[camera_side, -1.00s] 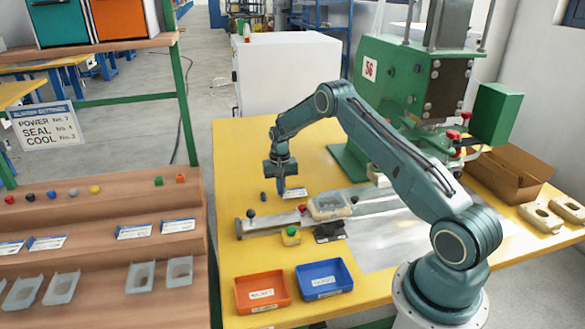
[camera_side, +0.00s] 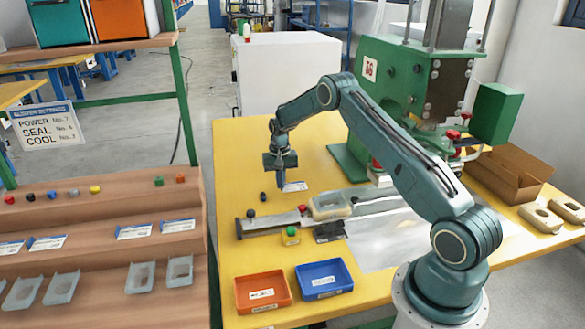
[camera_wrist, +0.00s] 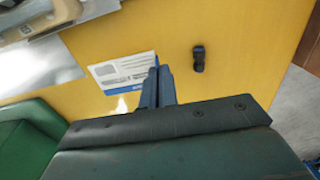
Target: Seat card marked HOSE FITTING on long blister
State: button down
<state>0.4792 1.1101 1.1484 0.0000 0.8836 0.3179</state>
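My gripper (camera_side: 282,186) is over the yellow table, left of the press. Its fingers, close together in the wrist view (camera_wrist: 160,85), are shut on the edge of a white card (camera_wrist: 125,70) with a blue stripe. The card also shows in the side view (camera_side: 295,187), just above the table; its print is too small to read.
A dark knob-like piece (camera_wrist: 198,58) stands near the card. A green-topped block (camera_side: 291,236) and a black block (camera_side: 329,232) lie before the rail. Orange (camera_side: 262,308) and blue (camera_side: 325,292) trays are at the front. The green press (camera_side: 400,85) stands behind right.

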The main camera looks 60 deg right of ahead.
jog(key=shift+s+r, duration=0.1)
jog(key=shift+s+r, duration=0.35)
jog(key=shift+s, duration=0.1)
notch_tip(320, 180, up, 6)
send_over(315, 206)
jog(key=shift+r, duration=0.2)
jog(key=shift+f, duration=0.25)
jog(key=shift+f, duration=2.25)
jog(key=shift+f, duration=0.7)
dwell(0.3)
jog(key=c, duration=2.1)
grip_release()
jog(key=shift+c, duration=0.2)
